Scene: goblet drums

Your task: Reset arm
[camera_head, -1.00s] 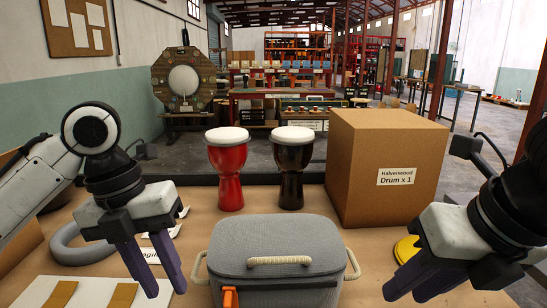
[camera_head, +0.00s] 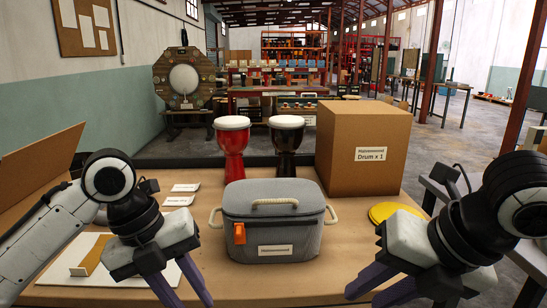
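My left gripper (camera_head: 183,288) hangs at the lower left with its two purple fingers apart. It holds nothing that I can see, and its tips reach the bottom edge of the picture. My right gripper (camera_head: 362,299) is at the lower right, its fingers also apart and empty. A grey lidded case (camera_head: 275,225) with rope handles and an orange latch stands between them. A red goblet drum (camera_head: 233,150) and a black goblet drum (camera_head: 286,148) stand upright behind the case. Neither gripper appears to touch the case or the drums.
A large cardboard box (camera_head: 365,150) stands at the back right of the table (camera_head: 290,277). A yellow disc (camera_head: 393,211) lies before it. White labels (camera_head: 182,194) and a white board (camera_head: 75,268) lie at left. Bare tabletop shows in front of the case.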

